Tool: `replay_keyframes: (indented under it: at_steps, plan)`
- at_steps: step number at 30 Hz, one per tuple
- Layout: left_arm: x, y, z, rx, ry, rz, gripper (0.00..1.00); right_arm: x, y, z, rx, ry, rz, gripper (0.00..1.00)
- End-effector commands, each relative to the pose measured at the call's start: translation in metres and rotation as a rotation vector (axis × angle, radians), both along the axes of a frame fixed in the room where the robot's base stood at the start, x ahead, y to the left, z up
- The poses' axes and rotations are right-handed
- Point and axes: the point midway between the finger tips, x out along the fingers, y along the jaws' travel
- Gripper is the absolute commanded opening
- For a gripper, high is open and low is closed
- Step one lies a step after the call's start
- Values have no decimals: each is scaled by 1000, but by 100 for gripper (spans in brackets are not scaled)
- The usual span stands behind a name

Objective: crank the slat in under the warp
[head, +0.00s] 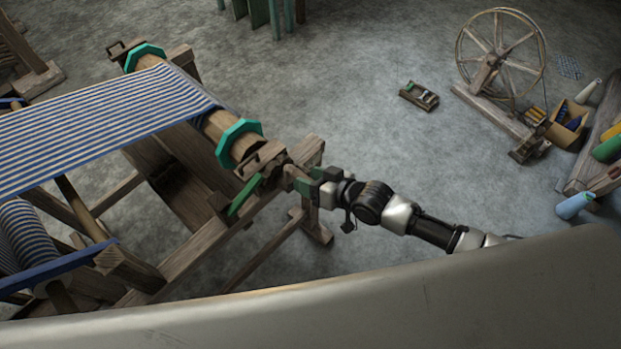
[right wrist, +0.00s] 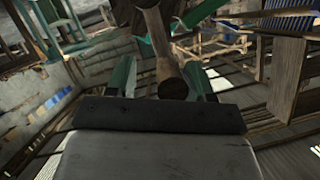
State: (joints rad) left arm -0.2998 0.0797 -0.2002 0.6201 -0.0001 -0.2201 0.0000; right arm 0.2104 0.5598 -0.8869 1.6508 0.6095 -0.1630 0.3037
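The blue-and-white striped warp (head: 110,115) stretches over the loom to a round wooden beam (head: 215,125) with teal octagonal flanges. A crank with a green arm (head: 245,196) is at the beam's near right end. My right gripper (head: 300,180) is at the crank's wooden handle. In the right wrist view, the handle's round end (right wrist: 173,88) lies between the two green fingers of the gripper (right wrist: 162,82), with a visible gap on the left, so the gripper looks open around it. I cannot make out a slat for certain. My left gripper is not in view.
The loom's wooden frame (head: 190,250) stands below the cloth. A blue bar (head: 55,268) crosses at lower left. A spinning wheel (head: 500,55), a cardboard box (head: 567,122) and yarn cones (head: 575,205) are at the right. A small wooden item (head: 419,96) lies on otherwise open floor.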

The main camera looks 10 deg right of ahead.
Motion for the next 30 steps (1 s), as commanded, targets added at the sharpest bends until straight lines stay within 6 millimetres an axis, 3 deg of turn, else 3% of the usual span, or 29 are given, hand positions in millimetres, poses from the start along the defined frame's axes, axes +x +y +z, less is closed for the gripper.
replay_keyframes:
  at_steps: [8,21,30]
  plan:
    - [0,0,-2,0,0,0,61,-9,-8,4,3,2,2,53]
    - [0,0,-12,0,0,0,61,-60,-65,31,0,3,0,53]
    - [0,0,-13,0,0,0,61,-69,-74,38,1,2,1,53]
